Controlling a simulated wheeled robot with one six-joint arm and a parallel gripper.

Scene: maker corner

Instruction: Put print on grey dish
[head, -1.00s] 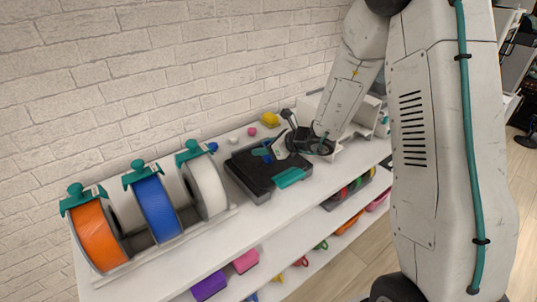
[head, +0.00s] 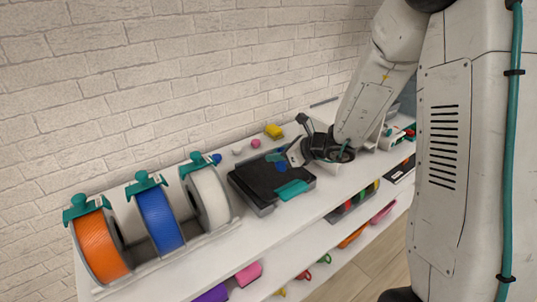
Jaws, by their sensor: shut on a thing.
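My gripper (head: 284,160) is over the far right part of the black print bed (head: 252,181), pointing down and to the left. It is shut on a small blue piece, seemingly the print (head: 281,167), just above or at the bed's surface; I cannot tell if it touches. The fingertips are small and partly hidden by the gripper's own body. I cannot pick out a grey dish for certain; my arm covers part of the shelf top to the right.
Orange (head: 101,247), blue (head: 160,219) and white (head: 209,197) spools stand at left. Small blue, whitish, pink (head: 256,143) and yellow (head: 274,131) things lie along the wall. Bare white top (head: 330,184) shows in front of my wrist. Lower shelves hold coloured items.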

